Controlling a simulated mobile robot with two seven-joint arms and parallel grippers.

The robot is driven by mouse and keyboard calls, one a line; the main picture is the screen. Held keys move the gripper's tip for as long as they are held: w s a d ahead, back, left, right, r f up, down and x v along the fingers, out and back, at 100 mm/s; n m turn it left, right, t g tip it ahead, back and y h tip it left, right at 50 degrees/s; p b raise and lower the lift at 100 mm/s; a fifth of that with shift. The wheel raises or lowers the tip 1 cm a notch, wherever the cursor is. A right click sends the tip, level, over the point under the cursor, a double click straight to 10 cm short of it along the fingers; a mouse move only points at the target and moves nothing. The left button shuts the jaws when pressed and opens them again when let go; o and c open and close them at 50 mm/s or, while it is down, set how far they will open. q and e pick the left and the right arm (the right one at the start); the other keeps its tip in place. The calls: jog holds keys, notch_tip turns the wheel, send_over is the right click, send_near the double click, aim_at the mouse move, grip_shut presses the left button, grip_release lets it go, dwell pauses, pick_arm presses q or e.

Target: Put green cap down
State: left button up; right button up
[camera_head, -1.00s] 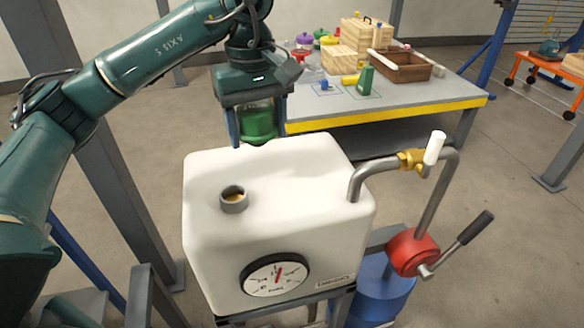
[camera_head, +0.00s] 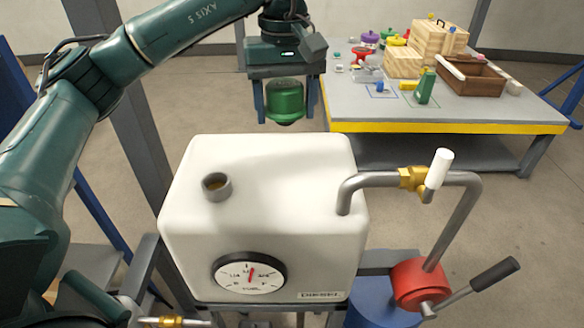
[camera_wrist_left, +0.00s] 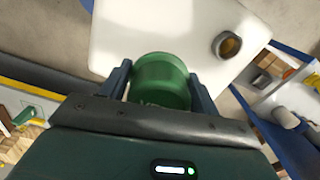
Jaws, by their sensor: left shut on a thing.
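The green cap (camera_head: 285,101) is between the fingers of my left gripper (camera_head: 286,112), which is shut on it. In the head view it hangs in the air beyond the back right of the white tank (camera_head: 270,165). The left wrist view shows the cap (camera_wrist_left: 160,80) between the two fingers, with the white tank top (camera_wrist_left: 185,25) beyond. The tank's open filler neck (camera_head: 217,187) stands uncovered at the left of its top. My right gripper is not in view.
A grey workbench (camera_head: 350,108) with a yellow edge stands behind, holding wooden boxes (camera_head: 402,60), a brown crate (camera_head: 470,80) and a green bottle (camera_head: 425,87). A bent pipe with a brass valve (camera_head: 412,179) rises at the tank's right, above a red pump (camera_head: 418,283).

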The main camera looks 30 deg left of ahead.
aim_at(287, 170)
pick_arm(q)
jog(key=shift+w+d+f, duration=0.1)
jog(key=shift+f, duration=0.1)
notch_tip(287, 170, down, 10)
jog(key=shift+r, duration=0.2)
dwell(0.3)
jog(key=shift+f, duration=0.25)
jog(key=o, duration=1.1)
jog(key=shift+r, duration=0.1)
notch_tip(287, 170, up, 12)
jog(key=shift+r, duration=0.2)
